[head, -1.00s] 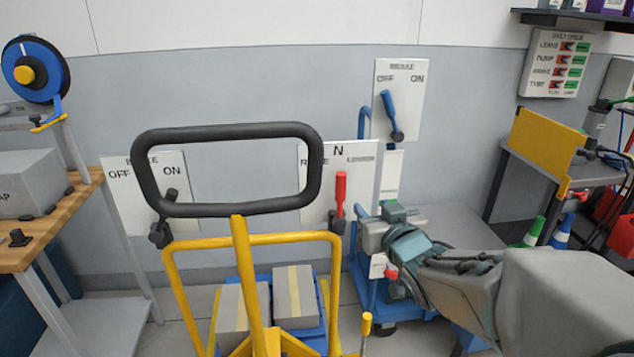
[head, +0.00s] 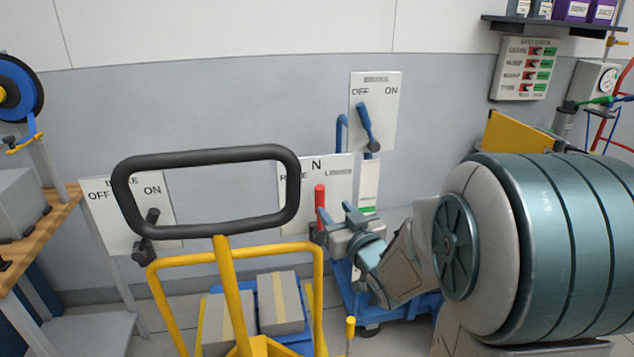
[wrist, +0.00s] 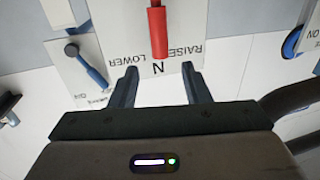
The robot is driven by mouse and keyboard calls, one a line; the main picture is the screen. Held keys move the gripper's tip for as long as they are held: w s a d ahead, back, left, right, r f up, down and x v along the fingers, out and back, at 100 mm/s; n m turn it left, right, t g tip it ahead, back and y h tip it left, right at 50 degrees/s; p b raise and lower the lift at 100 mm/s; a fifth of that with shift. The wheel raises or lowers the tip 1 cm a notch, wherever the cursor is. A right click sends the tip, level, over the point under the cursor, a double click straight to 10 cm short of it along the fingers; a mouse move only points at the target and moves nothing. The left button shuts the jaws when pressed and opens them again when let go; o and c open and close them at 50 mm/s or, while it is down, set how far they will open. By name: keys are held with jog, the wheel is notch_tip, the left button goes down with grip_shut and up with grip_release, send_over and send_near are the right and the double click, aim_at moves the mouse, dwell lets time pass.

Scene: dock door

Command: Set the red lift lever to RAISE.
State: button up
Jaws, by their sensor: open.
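The red lift lever (head: 320,205) stands upright below the N on its white plate (head: 340,170) in the head view. RAISE is on the plate's left there and LOWER on its right. The wrist view sees the plate upside down, with the red lever (wrist: 158,30) pointing at N, RAISE to its right and LOWER to its left. My gripper (head: 347,215) is just right of the lever in the head view. In the wrist view my gripper (wrist: 161,74) is open and empty, its fingers apart on either side of the lever's line, with the lever beyond the tips.
A yellow cart with a black loop handle (head: 205,155) stands close on the left. A blue lever (head: 367,125) is on a plate above right, and a black lever (head: 147,235) on a plate to the left. A blue cart (head: 385,312) is below my gripper.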

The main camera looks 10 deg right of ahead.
aim_at(322, 195)
jog(key=w, duration=0.3)
jog(key=w+a, duration=0.1)
jog(key=w, duration=0.2)
jog(key=w+p, duration=0.1)
jog(key=w, duration=0.2)
jog(key=shift+w+a, duration=0.15)
jog(key=shift+a, duration=0.25)
grip_shut()
